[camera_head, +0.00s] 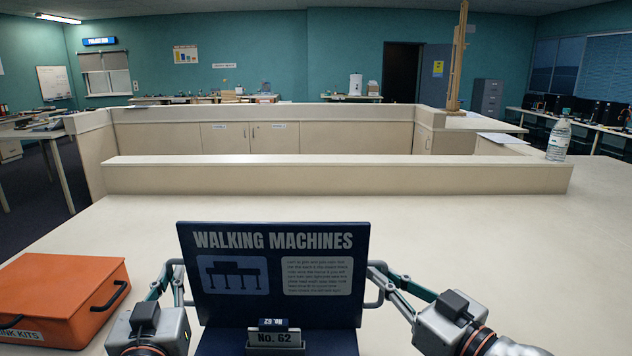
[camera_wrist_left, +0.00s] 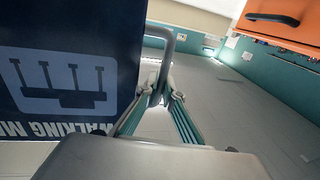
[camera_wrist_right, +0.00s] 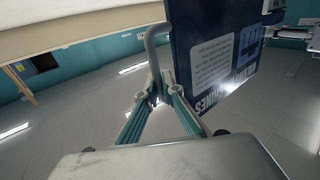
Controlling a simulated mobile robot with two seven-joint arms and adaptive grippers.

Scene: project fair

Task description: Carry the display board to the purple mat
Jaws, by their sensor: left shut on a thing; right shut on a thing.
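The dark blue display board (camera_head: 272,304), titled "WALKING MACHINES", stands upright in front of me in the head view, with a "No. 62" card (camera_head: 274,338) at its base. My left gripper (camera_head: 176,276) is shut on the board's left grey handle, which also shows in the left wrist view (camera_wrist_left: 168,42). My right gripper (camera_head: 376,276) is shut on the right grey handle, seen in the right wrist view (camera_wrist_right: 151,48). The board's lower edge is cut off, so I cannot tell whether it touches the counter. No purple mat is in view.
An orange case (camera_head: 62,292) lies on the pale counter (camera_head: 440,250) left of the board. A low raised ledge (camera_head: 330,178) crosses behind it. A clear bottle (camera_head: 558,140) and a wooden tower (camera_head: 457,60) stand at the right. The counter right of the board is clear.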

